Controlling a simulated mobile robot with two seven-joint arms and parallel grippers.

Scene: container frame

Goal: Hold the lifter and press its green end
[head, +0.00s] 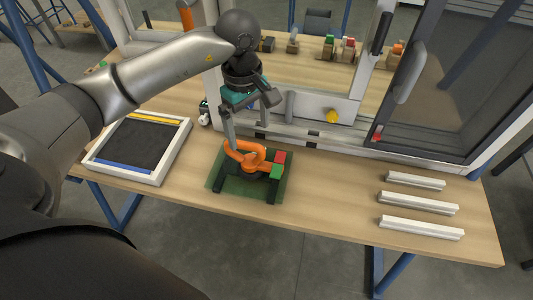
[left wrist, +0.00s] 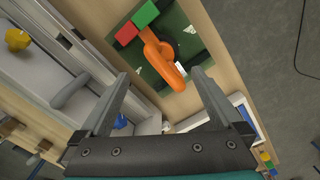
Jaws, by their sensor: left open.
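The lifter (head: 246,155) is an orange curved piece with a block beside it that has a red end (head: 280,157) and a green end (head: 276,171). It sits on a dark green base plate (head: 228,186) on the table. In the left wrist view the orange piece (left wrist: 160,55), the green end (left wrist: 145,14) and the red end (left wrist: 126,33) show beyond the fingertips. My left gripper (head: 250,127) is open and empty, just above and behind the orange piece. In the left wrist view its fingers (left wrist: 160,75) stand apart, either side of the orange piece's near end.
A white-framed tray (head: 176,163) lies to the left. Several white bars (head: 420,203) lie at the right. The container frame (head: 300,136) with a yellow knob (head: 332,116) and an open dark door (head: 450,75) stands behind. The table front between plate and bars is clear.

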